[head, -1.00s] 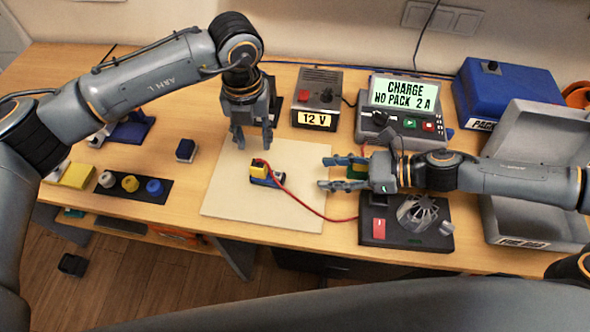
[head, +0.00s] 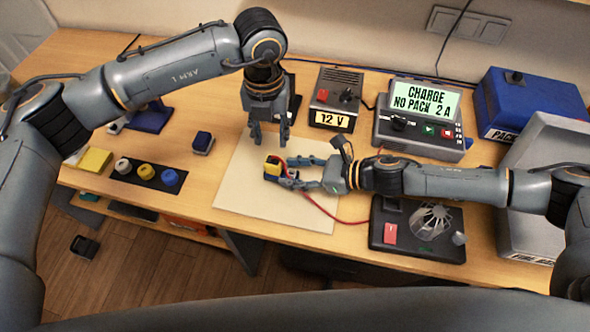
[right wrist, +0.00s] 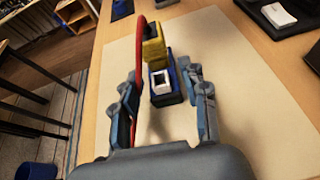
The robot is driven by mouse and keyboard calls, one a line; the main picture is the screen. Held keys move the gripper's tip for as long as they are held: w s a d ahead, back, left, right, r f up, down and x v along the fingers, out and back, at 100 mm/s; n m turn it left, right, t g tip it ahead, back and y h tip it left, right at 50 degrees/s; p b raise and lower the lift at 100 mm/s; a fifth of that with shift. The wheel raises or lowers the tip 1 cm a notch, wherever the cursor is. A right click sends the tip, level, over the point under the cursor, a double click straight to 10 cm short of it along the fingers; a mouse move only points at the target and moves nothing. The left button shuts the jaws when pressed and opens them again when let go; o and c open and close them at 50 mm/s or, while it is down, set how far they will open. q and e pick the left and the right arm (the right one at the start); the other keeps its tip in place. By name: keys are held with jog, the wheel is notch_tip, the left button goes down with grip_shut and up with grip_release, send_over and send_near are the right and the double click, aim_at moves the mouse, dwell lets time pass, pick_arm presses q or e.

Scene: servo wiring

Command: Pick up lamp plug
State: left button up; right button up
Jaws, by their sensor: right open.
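A small yellow plug (head: 270,168) with a black part and a red wire sits at a dark blue block on the pale mat; I take it for the lamp plug. In the right wrist view the yellow plug (right wrist: 154,47) is at the far end of the blue block (right wrist: 165,92), which has a white square socket. My right gripper (head: 292,174) is open, low over the mat, its fingers around the near part of the block; the plug lies just past the fingertips. The red wire runs along its left finger in the right wrist view. My left gripper (head: 270,138) is open and empty above the mat's back edge.
The red wire (head: 318,207) runs right to a black fan unit (head: 440,247). A 12 V supply (head: 338,95) and a charger (head: 423,115) stand behind. A small blue block (head: 203,142) and a strip of knobs (head: 148,172) lie left. The mat's front (head: 265,212) is clear.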

jog(key=c, duration=0.9)
pick_arm(q)
jog(key=shift+o, duration=1.1)
jog(key=o, duration=0.3)
jog(key=r+m, duration=0.2)
jog(key=r, duration=0.1)
jog(key=shift+w+d, duration=0.15)
jog(key=shift+d, duration=0.15)
send_over(273, 160)
jog(key=f, duration=0.6)
jog(key=shift+w+d+f, duration=0.15)
jog(key=shift+d+f, duration=0.15)
jog(key=f, duration=0.4)
jog(key=shift+s+a, duration=0.2)
jog(key=shift+a, duration=0.1)
jog(key=shift+f, duration=0.5)
